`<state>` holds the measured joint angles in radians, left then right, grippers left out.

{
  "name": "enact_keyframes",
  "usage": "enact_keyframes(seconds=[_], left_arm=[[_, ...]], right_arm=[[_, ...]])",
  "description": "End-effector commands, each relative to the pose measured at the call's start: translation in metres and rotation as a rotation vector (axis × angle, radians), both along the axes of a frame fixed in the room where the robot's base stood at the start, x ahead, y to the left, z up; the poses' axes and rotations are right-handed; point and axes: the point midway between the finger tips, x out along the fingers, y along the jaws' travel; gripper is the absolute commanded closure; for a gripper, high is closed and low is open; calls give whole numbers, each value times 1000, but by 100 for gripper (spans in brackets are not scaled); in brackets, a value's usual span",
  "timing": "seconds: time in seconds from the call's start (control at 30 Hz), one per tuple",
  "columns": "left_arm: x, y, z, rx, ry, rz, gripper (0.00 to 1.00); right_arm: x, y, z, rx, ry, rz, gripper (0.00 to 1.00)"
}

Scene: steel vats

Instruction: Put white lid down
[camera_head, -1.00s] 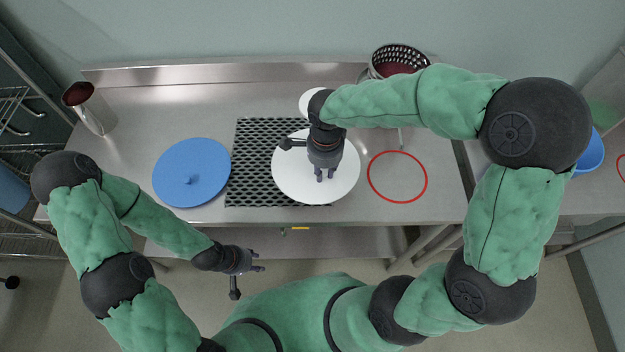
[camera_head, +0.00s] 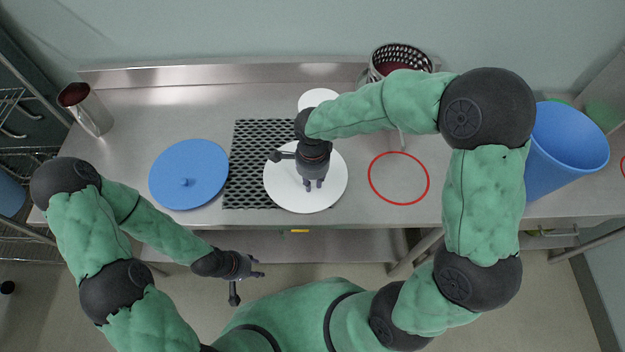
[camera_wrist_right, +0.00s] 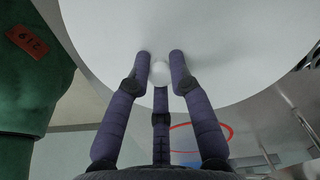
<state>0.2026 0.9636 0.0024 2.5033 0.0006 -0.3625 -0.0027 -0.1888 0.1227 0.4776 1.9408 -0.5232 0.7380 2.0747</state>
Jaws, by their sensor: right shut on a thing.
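The round white lid (camera_head: 290,192) is over the right part of the black perforated mat (camera_head: 243,180) in the head view. My right gripper (camera_head: 313,184) is above the lid, its fingers closed around the small white knob. In the right wrist view the fingers (camera_wrist_right: 160,75) are around the knob and the lid's white face (camera_wrist_right: 225,40) fills the upper part. I cannot tell whether the lid touches the mat. My left gripper (camera_head: 258,268) is empty, in front of the table edge; its fingers are too small to judge.
A blue lid (camera_head: 190,165) lies left of the mat. A red ring (camera_head: 399,153) marks the table to the right. A steel cup (camera_head: 92,115), a basket pot (camera_head: 385,60), another white disc (camera_head: 318,98) and a blue bucket (camera_head: 565,150) stand around.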

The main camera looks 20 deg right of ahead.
Motion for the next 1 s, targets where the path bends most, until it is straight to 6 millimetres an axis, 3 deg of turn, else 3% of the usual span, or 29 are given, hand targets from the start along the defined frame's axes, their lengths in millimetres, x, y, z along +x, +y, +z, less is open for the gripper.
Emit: enact_keyframes(seconds=[0.07,0.1,0.17,0.63,1.0], left_arm=[[0,0,-4,0,0,0,60],[0,0,-3,0,0,0,60],[0,0,-2,0,0,0,60],[0,0,3,0,0,0,60],[0,0,24,0,0,0,60]], right_arm=[[0,0,-3,0,0,0,100],[0,0,-3,0,0,0,70],[0,0,-2,0,0,0,55],[0,0,5,0,-1,0,55],[1,0,77,1,-4,0,55]])
